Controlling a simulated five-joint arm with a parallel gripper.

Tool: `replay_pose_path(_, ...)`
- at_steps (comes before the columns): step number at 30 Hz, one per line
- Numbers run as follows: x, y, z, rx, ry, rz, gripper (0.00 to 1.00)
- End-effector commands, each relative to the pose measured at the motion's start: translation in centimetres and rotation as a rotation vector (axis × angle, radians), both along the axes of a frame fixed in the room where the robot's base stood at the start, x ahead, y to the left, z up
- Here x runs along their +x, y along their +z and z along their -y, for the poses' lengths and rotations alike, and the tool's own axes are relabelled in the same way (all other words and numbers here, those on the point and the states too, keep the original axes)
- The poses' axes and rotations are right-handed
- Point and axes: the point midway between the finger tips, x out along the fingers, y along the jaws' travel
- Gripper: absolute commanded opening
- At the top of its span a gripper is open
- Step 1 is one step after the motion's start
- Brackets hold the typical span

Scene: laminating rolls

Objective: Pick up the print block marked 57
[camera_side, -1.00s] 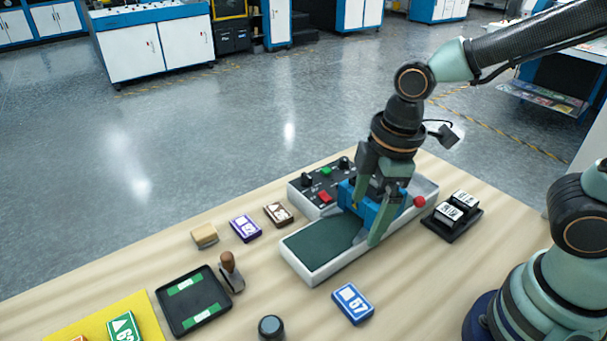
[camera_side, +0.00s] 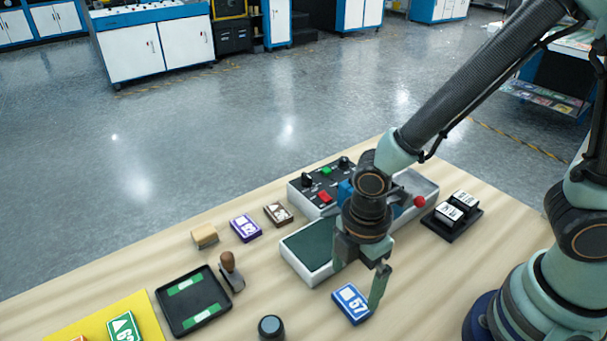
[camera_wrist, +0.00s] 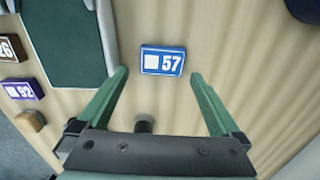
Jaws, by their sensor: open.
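The blue print block marked 57 (camera_side: 351,304) lies flat on the wooden table, in front of the machine with the green pad. In the wrist view the block (camera_wrist: 162,61) shows ahead of the fingertips and between their lines, with its white square and number facing up. My gripper (camera_side: 357,279) is open and empty, pointing down above the block. One finger overlaps the block's right end in the side view. In the wrist view both green fingers (camera_wrist: 158,75) are spread wider than the block, one on each side; contact cannot be seen.
The laminating machine (camera_side: 306,244) stands just behind the block. A purple block (camera_side: 246,228), a brown block (camera_side: 278,214), a wooden-handled stamp (camera_side: 230,270) and a black tray (camera_side: 188,325) lie to the left. A dark round knob (camera_side: 271,327) stands nearby.

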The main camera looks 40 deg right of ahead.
Motion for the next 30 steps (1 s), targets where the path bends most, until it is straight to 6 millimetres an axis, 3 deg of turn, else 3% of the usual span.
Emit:
replay_pose_path(12,-0.4,-4.4,0.1,-0.002,-0.001,-0.003,1.00)
replay_pose_path(23,-0.3,-5.1,0.1,0.000,-0.001,0.000,1.00)
replay_pose_path(24,-0.3,-5.1,0.1,0.000,-0.001,0.000,0.96)
replay_pose_path(29,-0.3,-5.1,0.1,0.000,-0.001,0.000,0.35)
replay_pose_path(30,-0.3,-5.1,0.1,0.000,-0.001,0.000,0.30)
